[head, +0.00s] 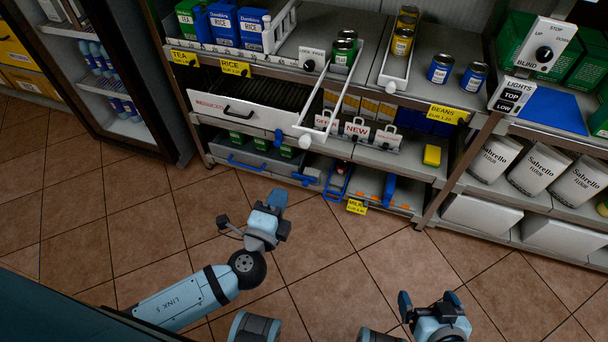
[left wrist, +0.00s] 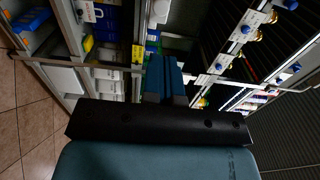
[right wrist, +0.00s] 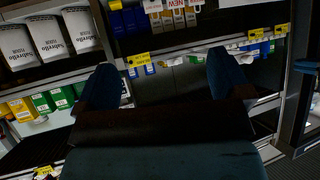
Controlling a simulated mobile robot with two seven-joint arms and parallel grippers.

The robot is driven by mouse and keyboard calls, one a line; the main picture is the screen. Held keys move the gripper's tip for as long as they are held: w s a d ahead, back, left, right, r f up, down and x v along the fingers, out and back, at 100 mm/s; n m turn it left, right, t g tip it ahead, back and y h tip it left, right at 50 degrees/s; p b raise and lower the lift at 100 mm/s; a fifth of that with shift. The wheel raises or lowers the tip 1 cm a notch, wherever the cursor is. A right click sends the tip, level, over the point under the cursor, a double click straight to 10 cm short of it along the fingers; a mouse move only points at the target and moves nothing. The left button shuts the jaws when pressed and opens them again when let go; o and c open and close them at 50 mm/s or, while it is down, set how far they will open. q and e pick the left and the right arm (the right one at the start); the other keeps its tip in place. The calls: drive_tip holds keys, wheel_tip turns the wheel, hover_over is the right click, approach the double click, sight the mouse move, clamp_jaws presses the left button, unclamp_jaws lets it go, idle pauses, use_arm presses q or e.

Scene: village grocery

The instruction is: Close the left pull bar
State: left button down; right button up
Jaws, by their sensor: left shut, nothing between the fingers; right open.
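Several bar-like parts show on the shelf unit in the head view, and I cannot tell for sure which is the left pull bar. A white rail frame (head: 284,28) with a round knob stands by the rice boxes. A longer white bar frame (head: 339,100) juts out from the middle shelf, a pale knob at its near end. A white can tray (head: 397,62) lies further right. My left gripper (head: 276,205) is shut and empty, over the floor in front of the lower shelves, apart from all bars. My right gripper (head: 430,305) is open and empty near the bottom edge.
A white drawer front (head: 240,110) with a black handle sits left of the long bar. A lower drawer has a blue handle (head: 246,164). Blue frames (head: 337,182) stick out at the bottom shelf. A glass-door cabinet (head: 110,75) stands left. The tiled floor (head: 130,210) is clear.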

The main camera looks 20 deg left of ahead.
use_arm(q)
drive_tip(key=p, duration=0.1)
approach(303, 146)
drive_tip(key=w+p, duration=0.1)
drive_tip(key=w, duration=0.5)
drive_tip(key=shift+w+r+p, duration=0.1)
drive_tip(key=shift+w+p, duration=0.3)
drive_tip(key=shift+w, duration=0.35)
use_arm(e)
drive_tip(key=shift+d+r, duration=0.1)
drive_tip(key=shift+r, duration=0.45)
use_arm(q)
drive_tip(key=shift+w, duration=0.15)
